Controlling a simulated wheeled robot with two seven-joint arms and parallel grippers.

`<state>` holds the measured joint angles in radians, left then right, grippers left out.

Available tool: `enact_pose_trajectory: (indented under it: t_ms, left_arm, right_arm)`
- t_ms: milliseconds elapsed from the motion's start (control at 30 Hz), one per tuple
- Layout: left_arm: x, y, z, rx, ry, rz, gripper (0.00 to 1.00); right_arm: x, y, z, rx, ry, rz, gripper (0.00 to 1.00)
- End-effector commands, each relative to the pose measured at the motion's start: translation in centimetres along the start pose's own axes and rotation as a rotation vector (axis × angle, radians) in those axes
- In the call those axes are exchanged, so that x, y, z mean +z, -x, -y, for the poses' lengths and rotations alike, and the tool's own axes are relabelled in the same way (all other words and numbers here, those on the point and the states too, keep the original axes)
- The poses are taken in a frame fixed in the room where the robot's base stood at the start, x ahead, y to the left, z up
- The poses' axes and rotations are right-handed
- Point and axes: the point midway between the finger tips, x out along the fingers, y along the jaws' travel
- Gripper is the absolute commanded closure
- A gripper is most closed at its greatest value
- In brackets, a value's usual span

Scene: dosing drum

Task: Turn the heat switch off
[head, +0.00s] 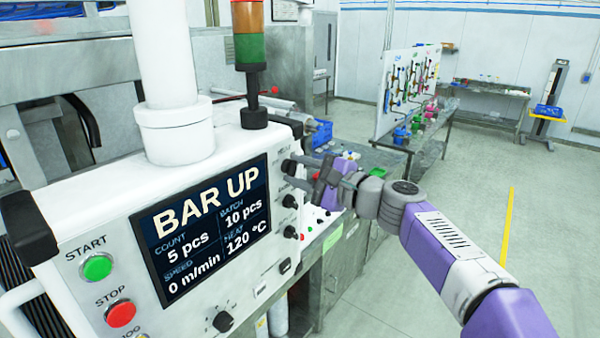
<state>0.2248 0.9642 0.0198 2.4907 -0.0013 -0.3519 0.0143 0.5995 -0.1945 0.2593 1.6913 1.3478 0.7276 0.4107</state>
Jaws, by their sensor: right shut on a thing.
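The white control panel (75,215) fills the left. Its screen (205,228) reads BAR UP, count 5 pcs, batch 10 pcs, speed 0 m/min and heat 120 °C. A column of black switches (290,201) runs down the panel's right side; their small labels are too small to read, so I cannot tell which is the heat switch. My right gripper (303,174) reaches in from the right and is shut at the topmost switch of this column, its fingers hiding most of that switch. My left gripper is not in view.
The green START button (97,267), red STOP button (120,313) and a black dial (223,321) sit lower on the panel. A signal tower (250,50) stands on top. Behind are a bench with a tool board (405,85) and open floor at right.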

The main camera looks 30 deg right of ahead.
Motion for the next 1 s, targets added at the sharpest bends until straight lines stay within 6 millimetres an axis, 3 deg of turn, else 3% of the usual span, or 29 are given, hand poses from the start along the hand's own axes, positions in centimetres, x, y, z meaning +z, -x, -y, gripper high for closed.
enact_pose_trajectory:
  t_ms: [600,1000]
  left_arm:
    - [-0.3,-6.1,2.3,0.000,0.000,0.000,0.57]
    - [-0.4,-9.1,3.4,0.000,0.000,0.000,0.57]
  right_arm:
    - [-0.1,-0.1,-0.5,-0.002,0.484,0.003,0.95]
    - [-0.2,0.0,-0.3,-0.001,0.824,0.000,0.95]
